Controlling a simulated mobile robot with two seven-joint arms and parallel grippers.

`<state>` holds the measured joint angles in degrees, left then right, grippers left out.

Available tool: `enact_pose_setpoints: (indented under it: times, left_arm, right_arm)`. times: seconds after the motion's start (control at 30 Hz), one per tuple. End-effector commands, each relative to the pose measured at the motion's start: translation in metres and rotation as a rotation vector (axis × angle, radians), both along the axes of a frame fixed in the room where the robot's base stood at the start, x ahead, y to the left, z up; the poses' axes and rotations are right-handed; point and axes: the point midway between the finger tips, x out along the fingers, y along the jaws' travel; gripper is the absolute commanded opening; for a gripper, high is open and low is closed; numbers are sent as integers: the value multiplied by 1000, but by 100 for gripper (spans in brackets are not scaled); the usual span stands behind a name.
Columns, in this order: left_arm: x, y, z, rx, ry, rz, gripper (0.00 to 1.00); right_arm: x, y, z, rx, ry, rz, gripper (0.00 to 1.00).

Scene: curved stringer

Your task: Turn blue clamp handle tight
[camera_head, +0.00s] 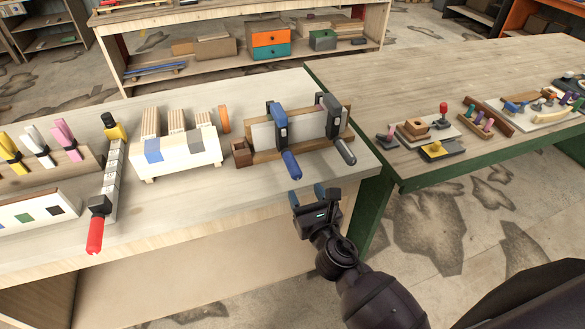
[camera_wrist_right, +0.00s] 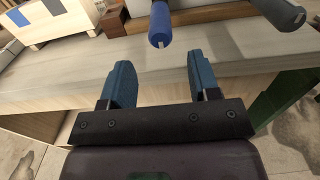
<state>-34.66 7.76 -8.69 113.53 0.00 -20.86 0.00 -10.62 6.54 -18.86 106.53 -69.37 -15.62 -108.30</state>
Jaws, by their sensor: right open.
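My right gripper (camera_head: 307,197) is open and empty in front of the table edge, a little below the handle. In the right wrist view, its two blue fingers (camera_wrist_right: 158,78) stand apart with nothing between them. My left gripper is not in view.
A second clamp with a dark grey handle (camera_head: 345,152) sits close to the right of the blue one. A white block rack (camera_head: 178,157) and a red-handled clamp (camera_head: 96,222) stand to the left. The front table edge lies under my fingers.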

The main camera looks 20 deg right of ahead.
Motion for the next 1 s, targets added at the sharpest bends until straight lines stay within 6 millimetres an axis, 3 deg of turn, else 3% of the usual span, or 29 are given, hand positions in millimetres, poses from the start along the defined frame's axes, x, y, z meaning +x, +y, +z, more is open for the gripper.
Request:
enact_pose_setpoints:
  times: [0.3,0.5,1.0]
  left_arm:
    - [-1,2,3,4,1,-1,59]
    - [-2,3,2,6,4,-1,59]
    - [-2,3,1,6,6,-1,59]
  right_arm:
    - [55,2,1,3,-1,-1,56]
    - [80,3,1,2,-1,0,56]
    - [91,3,1,3,0,-1,54]
